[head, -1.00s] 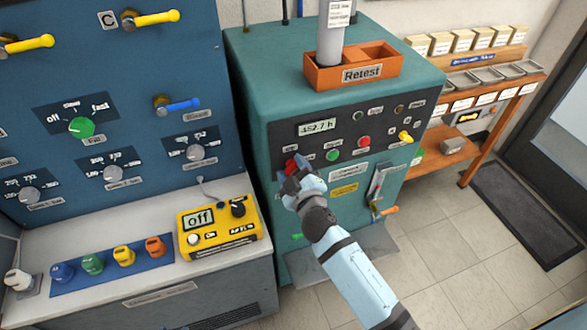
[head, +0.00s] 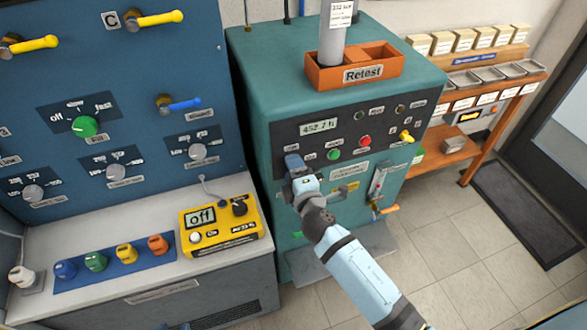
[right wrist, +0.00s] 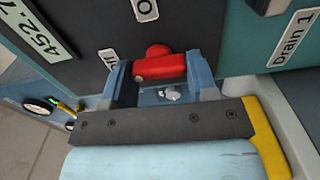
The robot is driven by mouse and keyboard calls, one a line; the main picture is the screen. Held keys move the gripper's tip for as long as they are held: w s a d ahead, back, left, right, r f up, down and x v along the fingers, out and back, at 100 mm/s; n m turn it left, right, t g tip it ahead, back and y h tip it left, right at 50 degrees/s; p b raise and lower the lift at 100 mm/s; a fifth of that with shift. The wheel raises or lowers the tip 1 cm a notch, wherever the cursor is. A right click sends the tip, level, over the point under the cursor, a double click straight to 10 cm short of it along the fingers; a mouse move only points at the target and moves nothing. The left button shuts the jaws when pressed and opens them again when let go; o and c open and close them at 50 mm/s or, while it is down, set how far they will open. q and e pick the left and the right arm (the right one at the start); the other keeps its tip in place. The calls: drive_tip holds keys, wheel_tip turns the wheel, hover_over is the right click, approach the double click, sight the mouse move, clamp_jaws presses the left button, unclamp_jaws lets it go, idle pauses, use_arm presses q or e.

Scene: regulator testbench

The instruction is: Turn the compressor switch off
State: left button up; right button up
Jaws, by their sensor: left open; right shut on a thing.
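The red compressor switch (right wrist: 160,66) sits on the dark panel of the teal cabinet (head: 262,75). In the right wrist view its handle lies across between the two fingers. My right gripper (right wrist: 162,78) is shut on this handle. In the head view the right gripper (head: 295,165) is at the left end of the dark panel and hides the switch. A label with an "O" (right wrist: 145,9) is beside the switch, and another label is partly hidden by a finger. My left gripper is not in view.
A green button (head: 334,155), a red button (head: 365,141) and a yellow knob (head: 406,137) are to the right on the panel. An orange "Retest" tray (head: 322,82) stands on top. A yellow meter (head: 228,233) reading "off" lies on the bench at left.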

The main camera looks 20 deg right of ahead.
drive_tip(key=shift+r+n, duration=0.1)
drive_tip(key=shift+n, duration=0.2)
drive_tip(key=o, duration=0.9)
drive_tip(key=shift+w, duration=0.1)
use_arm(q)
drive_tip(key=shift+s, duration=0.15)
